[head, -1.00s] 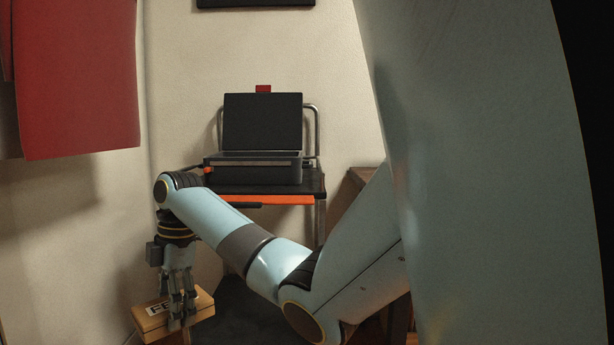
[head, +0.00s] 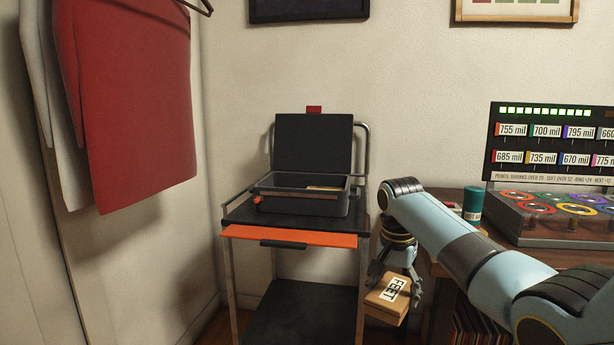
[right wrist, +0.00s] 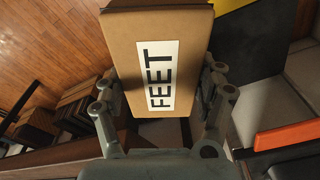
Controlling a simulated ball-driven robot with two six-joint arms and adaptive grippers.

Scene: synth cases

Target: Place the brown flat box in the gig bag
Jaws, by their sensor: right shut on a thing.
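The brown flat box (head: 386,299) has a white label reading FEET. My right gripper (head: 398,284) is shut on it and holds it in the air, to the right of the cart. In the right wrist view the box (right wrist: 192,55) sits between both fingers, label toward the camera. The open dark case (head: 300,203) with its lid (head: 313,147) raised stands on the cart's top; I take it as the gig bag. A small tan thing shows inside it. The held box is lower than the case and apart from it. My left gripper is not in view.
The black cart (head: 236,214) has an orange front edge (head: 290,236) and a lower shelf (head: 301,315). A wooden desk at right carries a green can (head: 472,203) and a lit game panel (head: 549,146). Red cloth (head: 135,100) hangs at left.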

